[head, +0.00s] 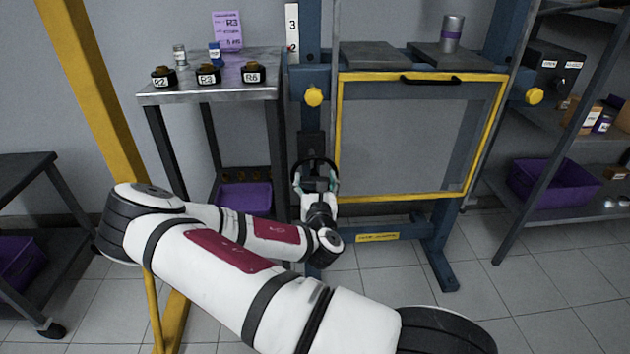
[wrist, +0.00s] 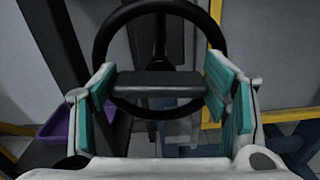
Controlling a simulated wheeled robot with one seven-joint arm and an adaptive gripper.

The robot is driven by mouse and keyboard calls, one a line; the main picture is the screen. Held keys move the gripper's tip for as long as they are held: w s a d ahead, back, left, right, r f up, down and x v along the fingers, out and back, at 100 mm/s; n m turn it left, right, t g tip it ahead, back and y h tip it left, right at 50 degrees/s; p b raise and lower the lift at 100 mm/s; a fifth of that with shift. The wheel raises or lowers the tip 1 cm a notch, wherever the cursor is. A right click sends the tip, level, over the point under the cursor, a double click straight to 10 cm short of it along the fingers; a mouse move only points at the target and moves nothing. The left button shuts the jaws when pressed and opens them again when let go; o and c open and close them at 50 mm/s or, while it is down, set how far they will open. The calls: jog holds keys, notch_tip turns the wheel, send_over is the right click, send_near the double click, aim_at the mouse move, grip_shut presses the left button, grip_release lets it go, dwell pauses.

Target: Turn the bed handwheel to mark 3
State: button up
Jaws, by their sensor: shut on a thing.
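The bed handwheel (head: 317,160) is a black ring on the left post of the blue press frame. In the wrist view its rim (wrist: 160,6) arches over a dark crossbar. My gripper (head: 316,185) is shut on the handwheel, with the teal pads (wrist: 160,88) at the two ends of the crossbar. A white scale strip (head: 292,22) above shows a 3 near its top and a 2 near its bottom. A small red mark shows beside the 2. My forearm and wrist hide part of the post below the wheel.
A yellow-framed clear guard (head: 420,198) with a black handle stands right of the wheel. A grey metal bench (head: 215,92) with labelled black holders stands to the left. Purple bins (head: 245,196) sit on lower shelves. A grey cylinder (head: 451,33) stands on the press bed.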

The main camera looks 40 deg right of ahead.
jog(key=shift+o, duration=0.3)
jog(key=m, duration=0.2)
jog(key=m+p, duration=0.1)
jog(key=m, duration=0.1)
jog(key=shift+w+d+r, duration=0.15)
jog(key=shift+d+r, duration=0.1)
jog(key=shift+r, duration=0.05)
jog(key=m+p, duration=0.1)
jog(key=m, duration=0.3)
jog(key=shift+d, duration=0.1)
jog(key=m+p, duration=0.2)
jog(key=m, duration=0.5)
jog(key=shift+d+f, duration=0.1)
jog(key=shift+f, duration=0.05)
jog(key=m+p, duration=0.1)
jog(key=m, duration=0.3)
jog(key=shift+f, duration=0.1)
jog(key=shift+c, duration=0.2)
jog(key=m+p, duration=0.1)
jog(key=m, duration=0.2)
jog(key=shift+m+p, duration=0.3)
jog(key=shift+p, duration=0.05)
jog(key=m+p, duration=0.1)
jog(key=m, duration=0.2)
jog(key=shift+f, duration=0.1)
jog(key=shift+f+m+p, duration=0.1)
jog(key=shift+m+p, duration=0.45)
jog(key=shift+m, duration=0.95)
